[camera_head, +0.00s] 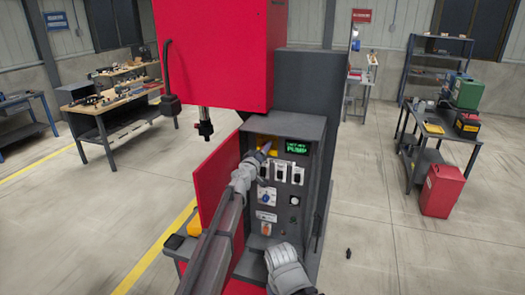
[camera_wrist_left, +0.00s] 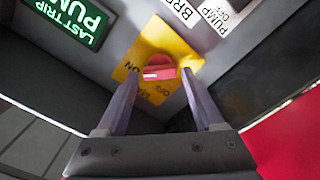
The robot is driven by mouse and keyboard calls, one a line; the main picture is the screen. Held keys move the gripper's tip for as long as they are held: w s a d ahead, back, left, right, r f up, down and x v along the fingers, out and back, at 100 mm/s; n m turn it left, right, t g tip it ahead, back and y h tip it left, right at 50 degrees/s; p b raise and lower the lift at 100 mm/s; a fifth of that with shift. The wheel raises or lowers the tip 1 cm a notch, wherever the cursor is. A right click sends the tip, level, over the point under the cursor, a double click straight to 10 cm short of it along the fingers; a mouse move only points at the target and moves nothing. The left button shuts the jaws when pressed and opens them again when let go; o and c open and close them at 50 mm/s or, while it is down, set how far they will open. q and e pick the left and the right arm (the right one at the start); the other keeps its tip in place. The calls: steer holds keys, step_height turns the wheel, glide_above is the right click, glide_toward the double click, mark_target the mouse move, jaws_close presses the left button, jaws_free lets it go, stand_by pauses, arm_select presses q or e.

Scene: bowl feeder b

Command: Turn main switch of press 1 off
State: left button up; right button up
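The main switch is a red knob (camera_wrist_left: 160,66) on a yellow plate (camera_wrist_left: 153,38) lettered ON and OFF in the left wrist view. The yellow plate (camera_head: 262,139) also shows at the top left inside the open press cabinet (camera_head: 309,125); the gripper partly covers it and hides the knob in the head view. My left gripper (camera_wrist_left: 161,75) is open, one finger on each side of the knob, with a small gap seeming to remain on both sides. I cannot tell which position the knob is in. My right gripper is out of view; only part of my right arm shows at the bottom.
A green-lit display (camera_head: 297,147) and breaker switches (camera_head: 281,172) are close to the yellow plate. The cabinet's red door (camera_head: 216,180) stands open at left. A blue knob (camera_head: 266,197) sits lower on the panel. The red press head (camera_head: 215,55) overhangs above.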

arm_select(q)
jaws_close()
stand_by(0.3)
steer(key=shift+s+f+n+b, duration=0.1)
steer(key=shift+f+n+b, duration=0.1)
steer(key=shift+n, duration=4.25)
steer(key=shift+f+n+b, duration=0.2)
steer(key=shift+n, duration=4.25)
steer(key=shift+o, duration=1.3)
jaws_free()
